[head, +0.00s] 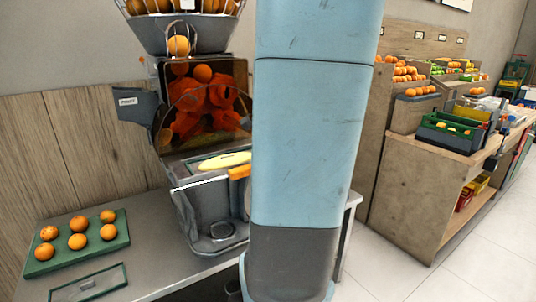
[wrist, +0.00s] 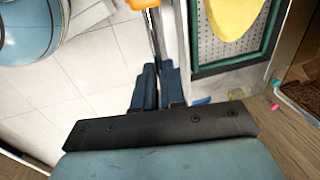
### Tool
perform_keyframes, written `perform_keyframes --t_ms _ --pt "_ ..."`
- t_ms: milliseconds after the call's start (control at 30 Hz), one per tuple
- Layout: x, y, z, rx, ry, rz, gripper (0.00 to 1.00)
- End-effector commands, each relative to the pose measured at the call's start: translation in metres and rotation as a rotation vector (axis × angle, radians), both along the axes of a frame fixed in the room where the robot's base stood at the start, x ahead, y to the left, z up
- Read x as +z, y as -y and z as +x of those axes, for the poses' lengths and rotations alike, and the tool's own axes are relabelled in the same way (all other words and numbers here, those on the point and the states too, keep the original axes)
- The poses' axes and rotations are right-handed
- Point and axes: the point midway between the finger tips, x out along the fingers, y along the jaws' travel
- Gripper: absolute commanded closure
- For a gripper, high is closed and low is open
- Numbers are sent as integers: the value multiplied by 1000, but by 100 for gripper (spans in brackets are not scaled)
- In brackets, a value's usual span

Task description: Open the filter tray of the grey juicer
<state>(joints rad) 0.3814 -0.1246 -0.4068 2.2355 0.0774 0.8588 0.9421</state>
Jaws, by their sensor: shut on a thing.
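The grey juicer (head: 205,205) stands on the counter, partly hidden behind my blue arm. Its filter tray (head: 190,184) shows below the clear front cover, with a yellow piece (head: 225,161) above it and an orange tab (head: 240,172) at its right. In the wrist view, a perforated sheet in a dark green frame (wrist: 198,73) lies to the right, with the yellow piece on it. My gripper (wrist: 157,72) is shut on a thin upright edge, seemingly of the filter tray, below the orange tab (wrist: 142,3). In the head view my arm hides the gripper and this contact.
A green tray (head: 45,266) of several oranges lies on the counter at left, near a flat dark-framed panel (head: 88,284). A basket of oranges (head: 180,30) tops the juicer. A wooden fruit stand (head: 400,190) is at right, with clear tiled floor in front.

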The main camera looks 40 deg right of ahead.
Motion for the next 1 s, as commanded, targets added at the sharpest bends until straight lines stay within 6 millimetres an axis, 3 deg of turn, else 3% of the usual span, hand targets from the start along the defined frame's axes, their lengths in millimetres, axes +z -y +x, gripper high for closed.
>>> perform_keyframes --t_ms 167,200,300,633,767,1000 --pt "2 3 0 -3 5 -8 100" --pt "2 3 0 -3 5 -8 87" --pt "2 2 0 -2 4 -6 79" --pt "6 0 0 1 3 -3 79" --pt "21 0 -3 1 5 -4 79" --pt "67 -1 -13 -1 5 -5 79"
